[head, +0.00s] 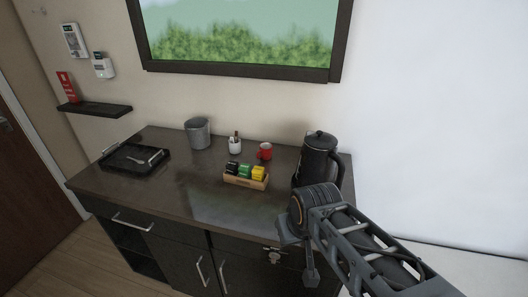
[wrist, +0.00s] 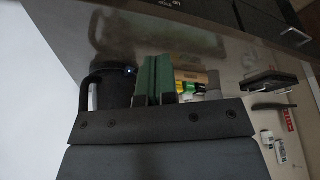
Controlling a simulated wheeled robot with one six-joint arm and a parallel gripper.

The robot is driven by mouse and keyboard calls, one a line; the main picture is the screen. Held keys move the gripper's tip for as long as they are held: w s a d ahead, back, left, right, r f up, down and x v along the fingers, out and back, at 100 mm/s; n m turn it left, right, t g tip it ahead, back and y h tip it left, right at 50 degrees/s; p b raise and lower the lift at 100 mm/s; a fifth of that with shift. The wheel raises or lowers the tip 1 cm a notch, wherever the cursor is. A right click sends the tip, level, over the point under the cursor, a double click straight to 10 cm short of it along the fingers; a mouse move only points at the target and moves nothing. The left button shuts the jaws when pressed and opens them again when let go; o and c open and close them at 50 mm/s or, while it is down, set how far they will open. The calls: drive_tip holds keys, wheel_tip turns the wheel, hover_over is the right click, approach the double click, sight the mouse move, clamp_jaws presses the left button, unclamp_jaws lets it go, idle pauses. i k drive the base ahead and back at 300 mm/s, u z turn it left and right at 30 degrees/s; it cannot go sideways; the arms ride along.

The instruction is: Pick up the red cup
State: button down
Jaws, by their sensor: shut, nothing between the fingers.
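The red cup (head: 265,151) stands upright on the dark counter (head: 205,205), near the wall at the back, between the white holder and the black kettle. Its handle shows at its left side. My gripper (wrist: 157,62) is shut and empty, with its greenish fingers together in the wrist view. In the head view my arm reaches in from the lower right, in front of the kettle and well apart from the cup. I cannot make out the red cup in the wrist view.
A tall black kettle (head: 317,160) stands right of the cup. A wooden box (head: 246,182) of black, green and yellow packets sits in front of it. A white holder (head: 235,146), a grey bin (head: 198,133) and a black tray (head: 133,158) stand to the left. The front middle counter is clear.

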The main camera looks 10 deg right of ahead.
sight(266, 147)
drive_tip(key=z, duration=2.4)
drive_tip(key=k, duration=1.15)
drive_tip(key=u, duration=1.45)
drive_tip(key=i, duration=1)
drive_tip(key=z, duration=0.05)
